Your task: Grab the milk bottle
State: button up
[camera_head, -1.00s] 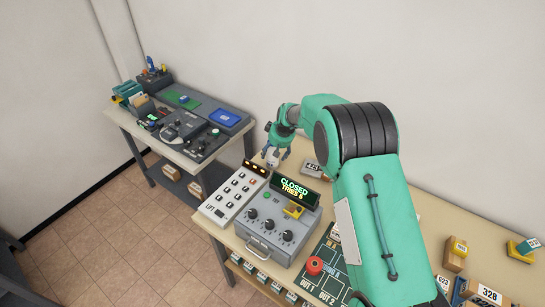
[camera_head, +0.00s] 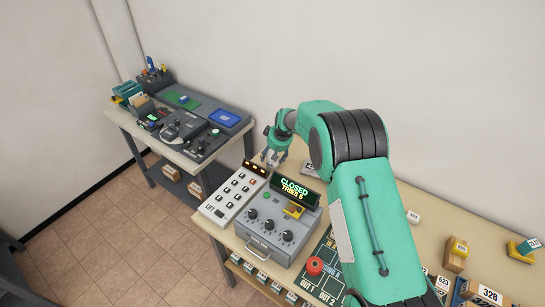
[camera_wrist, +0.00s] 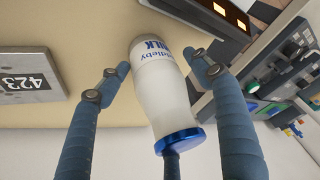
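The milk bottle (camera_wrist: 160,95) is white with blue lettering and a blue cap (camera_wrist: 180,139). In the wrist view it lies between the fingers, with its cap toward the bottom of the picture. My gripper (camera_head: 270,158) is open around it, one blue finger to each side and a third partly hidden behind the cap. Gaps show between the side fingers and the bottle. In the head view my gripper is low over the bench behind the control boxes, and the bottle cannot be clearly made out there.
A keypad panel (camera_head: 229,197) and a grey dial box reading CLOSED (camera_head: 270,228) stand just in front of my gripper. A grey plate marked 423 (camera_wrist: 30,75) lies beside the bottle. The wall is close behind. A second bench (camera_head: 165,150) stands at left.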

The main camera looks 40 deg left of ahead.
jog(key=c, duration=1.3)
jog(key=shift+r, duration=0.1)
jog(key=shift+r, duration=0.1)
jog(key=shift+r+p, duration=0.3)
jog(key=shift+r, duration=4.6)
